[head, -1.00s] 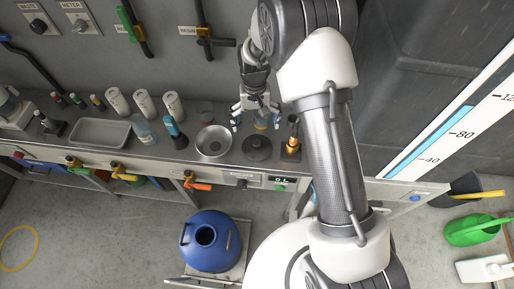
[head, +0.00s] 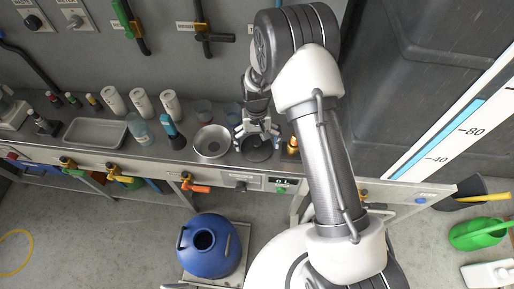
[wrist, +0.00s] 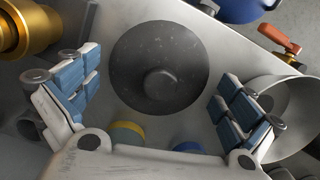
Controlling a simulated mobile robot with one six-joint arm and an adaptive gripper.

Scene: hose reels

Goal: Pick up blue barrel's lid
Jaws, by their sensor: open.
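The lid is a dark round disc (head: 257,153) with a central knob, lying flat on the metal bench top. It fills the middle of the wrist view (wrist: 160,50). The blue barrel (head: 209,258) stands on a low platform on the floor before the bench, with a round opening in its top. Part of it shows at the top of the wrist view (wrist: 246,8). My gripper (head: 257,132) is open, above the lid and toward its wall side. Its blue-padded fingers show on either side of the lid, and nothing is between them.
A metal bowl (head: 211,142) stands left of the lid, and a brass fitting (head: 292,147) is close on its right. Two small cups, one yellow-topped (wrist: 127,133) and one blue (wrist: 188,147), are near my gripper's base. A red-handled valve (head: 196,187) juts from the bench front.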

